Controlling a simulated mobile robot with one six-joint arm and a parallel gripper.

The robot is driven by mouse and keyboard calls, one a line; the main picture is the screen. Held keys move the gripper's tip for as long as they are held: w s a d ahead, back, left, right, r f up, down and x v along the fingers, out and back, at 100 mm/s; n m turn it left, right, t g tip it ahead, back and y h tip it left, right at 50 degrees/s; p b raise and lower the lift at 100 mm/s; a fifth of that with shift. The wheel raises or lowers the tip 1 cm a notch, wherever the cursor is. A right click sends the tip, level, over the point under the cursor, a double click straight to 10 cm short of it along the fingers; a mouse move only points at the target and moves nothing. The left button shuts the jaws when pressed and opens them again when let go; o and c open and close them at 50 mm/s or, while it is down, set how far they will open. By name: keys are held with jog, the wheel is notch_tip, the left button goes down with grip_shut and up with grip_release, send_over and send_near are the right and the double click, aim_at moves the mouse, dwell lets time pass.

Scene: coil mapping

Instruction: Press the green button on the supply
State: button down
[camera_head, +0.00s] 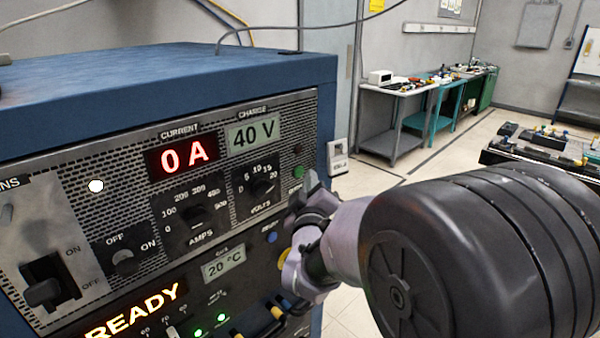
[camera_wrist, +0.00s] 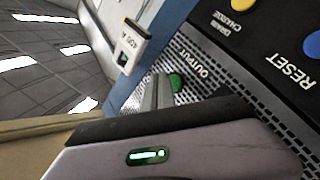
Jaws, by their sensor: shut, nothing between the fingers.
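The supply (camera_head: 75,215) is a blue cabinet with a perforated grey front, filling the left of the head view. Its displays read 0 A, 40 V, 20 °C and READY. The green button (camera_head: 298,172) is small and dark at the panel's right edge. In the wrist view the green button (camera_wrist: 176,83) is beside the OUTPUT label. My gripper (camera_head: 309,184) is shut and empty, its tip close to the button. In the wrist view the gripper (camera_wrist: 158,80) overlaps the button's left side. I cannot tell whether they touch.
A yellow button (camera_wrist: 243,17) and a blue RESET button (camera_wrist: 312,44) are near the green one. Knobs, a large switch (camera_head: 45,283) and cable plugs (camera_head: 277,313) cover the panel. A white box (camera_head: 338,157) is beside the cabinet. Benches stand behind, with open floor between.

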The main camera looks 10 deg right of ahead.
jog(key=shift+w+a, duration=0.1)
dwell(0.5)
jog(key=shift+w+a, duration=0.15)
jog(key=shift+w, duration=0.1)
jog(key=shift+w+a+b, duration=0.25)
jog(key=shift+w+b, duration=0.05)
jog(key=shift+b, duration=0.1)
dwell(0.5)
dwell(0.3)
jog(key=shift+s+d+b, duration=0.45)
jog(key=shift+s, duration=0.2)
jog(key=shift+d, duration=0.1)
jog(key=s+d+b, duration=0.1)
jog(key=s, duration=0.1)
jog(key=s+d+b, duration=0.1)
jog(key=s, duration=0.1)
jog(key=shift+d, duration=0.4)
